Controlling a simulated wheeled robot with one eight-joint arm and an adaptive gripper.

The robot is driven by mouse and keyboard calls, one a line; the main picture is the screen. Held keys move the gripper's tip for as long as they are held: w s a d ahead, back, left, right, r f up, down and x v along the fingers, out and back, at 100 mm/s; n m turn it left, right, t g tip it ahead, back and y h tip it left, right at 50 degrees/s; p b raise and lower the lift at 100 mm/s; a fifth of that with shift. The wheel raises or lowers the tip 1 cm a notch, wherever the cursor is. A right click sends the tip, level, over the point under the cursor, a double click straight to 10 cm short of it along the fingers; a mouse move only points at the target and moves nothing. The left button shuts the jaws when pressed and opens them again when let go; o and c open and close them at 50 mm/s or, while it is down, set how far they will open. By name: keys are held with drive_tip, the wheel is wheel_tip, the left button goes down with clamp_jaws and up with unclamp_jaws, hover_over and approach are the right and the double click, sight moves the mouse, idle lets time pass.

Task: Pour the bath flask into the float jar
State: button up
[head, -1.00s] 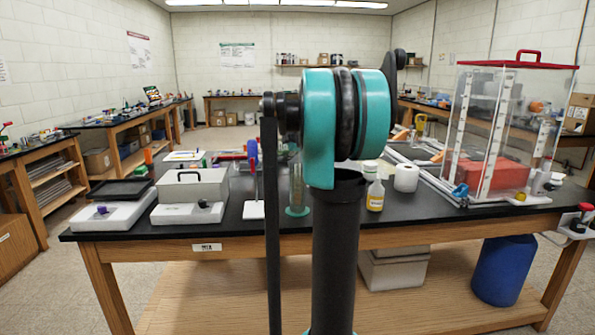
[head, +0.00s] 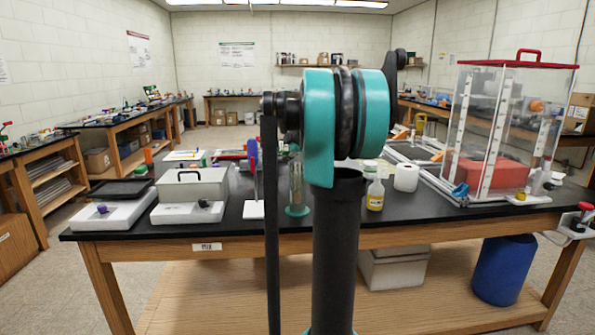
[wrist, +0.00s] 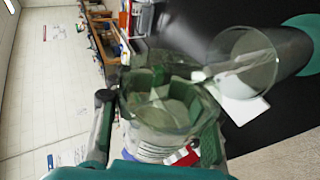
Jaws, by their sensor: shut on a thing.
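In the wrist view my gripper (wrist: 158,112) is shut on a clear, green-tinted glass vessel (wrist: 165,122), which I take to be the bath flask. Its contents and exact tilt are hard to make out. To its right is a tall clear cylinder with a teal base, which I take to be the float jar (wrist: 243,62). Its open round mouth faces the camera, close to the held glass; I cannot tell whether they touch. In the head view the float jar (head: 296,185) stands upright on the black bench, left of my arm column. My arm hides the gripper there.
Near the jar on the black bench (head: 240,232) are a yellow-labelled bottle (head: 375,194), a white roll (head: 406,178) and a white-based stand (head: 253,209). Grey boxes (head: 192,184) stand left, a clear red-topped enclosure (head: 510,135) right. The bench's front strip is mostly clear.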

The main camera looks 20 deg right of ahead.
drive_tip(key=shift+r+n+g+h, duration=0.5)
drive_tip(key=shift+r+n+h, duration=0.35)
drive_tip(key=shift+h, duration=0.35)
drive_tip(key=shift+f, duration=0.15)
